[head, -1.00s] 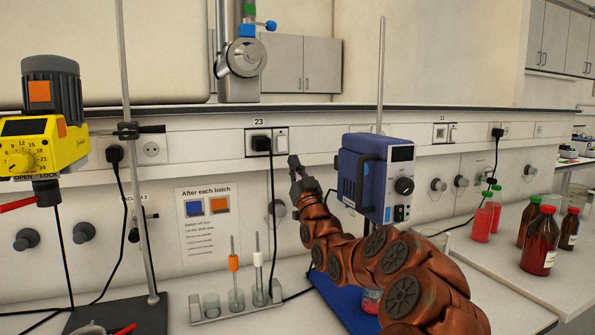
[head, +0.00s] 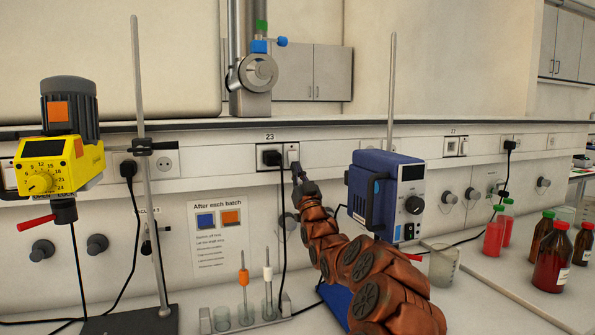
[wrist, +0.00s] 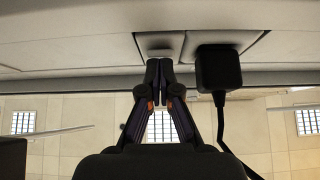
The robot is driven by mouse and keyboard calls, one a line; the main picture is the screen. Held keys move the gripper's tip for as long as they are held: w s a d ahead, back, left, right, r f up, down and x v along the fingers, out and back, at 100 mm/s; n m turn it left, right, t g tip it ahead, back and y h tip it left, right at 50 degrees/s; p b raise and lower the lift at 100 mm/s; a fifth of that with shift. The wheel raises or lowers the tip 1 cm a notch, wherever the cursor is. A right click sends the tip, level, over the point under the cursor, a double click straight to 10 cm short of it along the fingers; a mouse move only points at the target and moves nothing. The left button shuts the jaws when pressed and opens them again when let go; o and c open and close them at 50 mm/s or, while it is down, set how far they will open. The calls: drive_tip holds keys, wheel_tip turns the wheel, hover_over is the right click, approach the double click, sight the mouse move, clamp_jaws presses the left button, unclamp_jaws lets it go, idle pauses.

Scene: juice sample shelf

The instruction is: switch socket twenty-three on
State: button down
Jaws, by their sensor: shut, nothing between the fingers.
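Socket 23 (head: 264,164) is on the wall trunking under the label "23", with a black plug (head: 271,158) in it. Its pale switch (head: 293,152) is just right of the plug. In the wrist view, which appears upside down, the switch (wrist: 158,43) is left of the plug (wrist: 217,68). My gripper (head: 296,168) is shut and empty, with its tips at the lower edge of the switch. The closed fingertips (wrist: 160,64) line up with the switch in the wrist view. I cannot tell whether they touch it, or which way the rocker is tilted.
A blue device (head: 387,190) stands close to the right of my arm. The plug's cable hangs left of my gripper. A rack of tubes (head: 246,318) and a yellow stirrer (head: 55,165) on a stand are at left. Bottles (head: 552,262) stand at right.

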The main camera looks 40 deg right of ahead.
drive_tip(key=shift+f, duration=0.1)
drive_tip(key=f+b+v, duration=0.1)
drive_tip(key=b+v, duration=0.6)
drive_tip(key=v, duration=0.5)
drive_tip(key=shift+f+t, duration=0.15)
drive_tip(key=shift+t, duration=0.25)
idle(0.6)
drive_tip(key=shift+d, duration=0.1)
idle(0.4)
